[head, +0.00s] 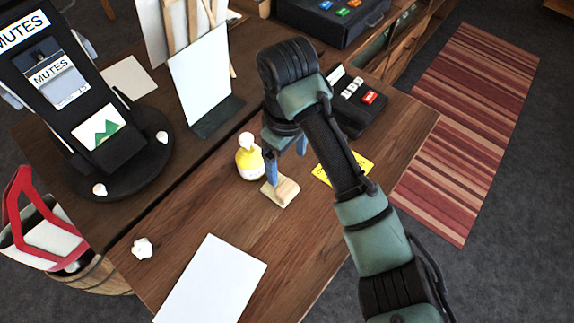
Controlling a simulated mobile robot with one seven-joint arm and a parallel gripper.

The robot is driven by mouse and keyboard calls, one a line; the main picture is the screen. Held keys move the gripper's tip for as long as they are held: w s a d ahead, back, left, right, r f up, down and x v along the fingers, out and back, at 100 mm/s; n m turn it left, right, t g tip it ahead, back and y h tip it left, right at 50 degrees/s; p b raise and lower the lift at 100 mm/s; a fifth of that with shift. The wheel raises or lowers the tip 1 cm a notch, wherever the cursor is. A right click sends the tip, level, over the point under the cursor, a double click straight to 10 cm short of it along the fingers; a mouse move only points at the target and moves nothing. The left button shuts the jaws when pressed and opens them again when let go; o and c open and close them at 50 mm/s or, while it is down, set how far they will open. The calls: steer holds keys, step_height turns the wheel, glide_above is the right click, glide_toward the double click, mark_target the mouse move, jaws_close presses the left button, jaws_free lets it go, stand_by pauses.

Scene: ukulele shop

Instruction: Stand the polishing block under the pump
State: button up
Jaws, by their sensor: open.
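The polishing block (287,191) is a small pale wooden piece on the brown table, with a raised rounded part on a flat base. The pump is a yellow bottle (249,164) with a white top, standing upright just up and left of the block. My gripper (287,168) points down over the block with its blue fingers apart and nothing held. One finger covers part of the block's upper left side. I cannot tell whether that finger touches the block.
A yellow card (343,169) lies right of the block, and a black card terminal (355,106) sits behind. A white sheet (211,283) lies in front. Crumpled paper (142,248) is at the left. A black display stand (118,160) stands on the surface to the left.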

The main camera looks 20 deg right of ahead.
steer(key=w+a+r+t+y, duration=0.1)
steer(key=w+a+r+t, duration=0.35)
steer(key=r, duration=0.45)
steer(key=w+a+r+t+y, duration=0.1)
steer(key=w+a+r+t, duration=0.35)
steer(key=r, duration=0.45)
steer(key=w+a+r+t+y, duration=0.1)
steer(key=w+a+r+t, duration=0.35)
steer(key=r, duration=0.35)
steer(key=s+r+m+t, duration=0.1)
steer(key=s+r+t, duration=0.25)
steer(key=r, duration=0.55)
steer(key=s+r+m+t, duration=0.2)
steer(key=s+r+t, duration=0.15)
steer(key=r, duration=0.65)
steer(key=s+d+r+m+t+h, duration=0.3)
steer(key=s+r+t, duration=0.4)
steer(key=s+r, duration=0.3)
steer(key=shift+s+d+r+m, duration=0.25)
steer(key=shift+s+m, duration=0.15)
steer(key=shift+s, duration=0.4)
